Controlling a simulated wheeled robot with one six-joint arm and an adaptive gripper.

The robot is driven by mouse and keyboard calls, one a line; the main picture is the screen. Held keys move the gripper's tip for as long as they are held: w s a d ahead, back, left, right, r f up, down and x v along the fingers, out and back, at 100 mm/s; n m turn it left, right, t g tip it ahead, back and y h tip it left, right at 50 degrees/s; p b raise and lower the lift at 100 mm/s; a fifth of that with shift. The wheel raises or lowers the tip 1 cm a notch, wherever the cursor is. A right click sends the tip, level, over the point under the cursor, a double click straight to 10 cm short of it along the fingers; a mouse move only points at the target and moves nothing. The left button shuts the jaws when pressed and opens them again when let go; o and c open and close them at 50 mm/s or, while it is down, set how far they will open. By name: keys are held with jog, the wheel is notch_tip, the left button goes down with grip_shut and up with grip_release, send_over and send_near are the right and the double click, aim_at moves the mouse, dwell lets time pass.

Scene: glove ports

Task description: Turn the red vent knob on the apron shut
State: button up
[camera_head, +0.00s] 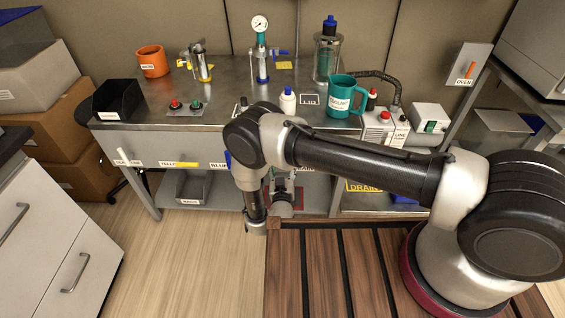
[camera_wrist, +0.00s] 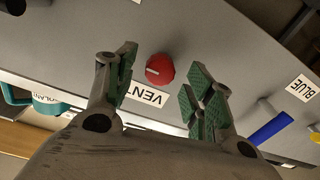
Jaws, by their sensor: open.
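In the wrist view the red vent knob (camera_wrist: 160,69) sits on the grey apron (camera_wrist: 100,32), with a white line on its face. A white label reading VENT (camera_wrist: 147,95) is beside it. My gripper (camera_wrist: 160,90) is open, with green-padded fingers on either side of the knob in the picture and clear space between each finger and the knob. Whether the fingertips reach the knob's depth I cannot tell. In the head view my arm hides the knob, and my gripper (camera_head: 283,195) shows only partly below the bench front.
A blue handle (camera_wrist: 268,131) with a BLUE label (camera_wrist: 303,88) is on the apron in the wrist view. In the head view a yellow handle (camera_head: 180,164) is further left. A teal mug (camera_head: 345,98) and white bottle (camera_head: 287,101) stand on the bench above.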

jog(key=shift+w, duration=1.55)
jog(key=c, duration=1)
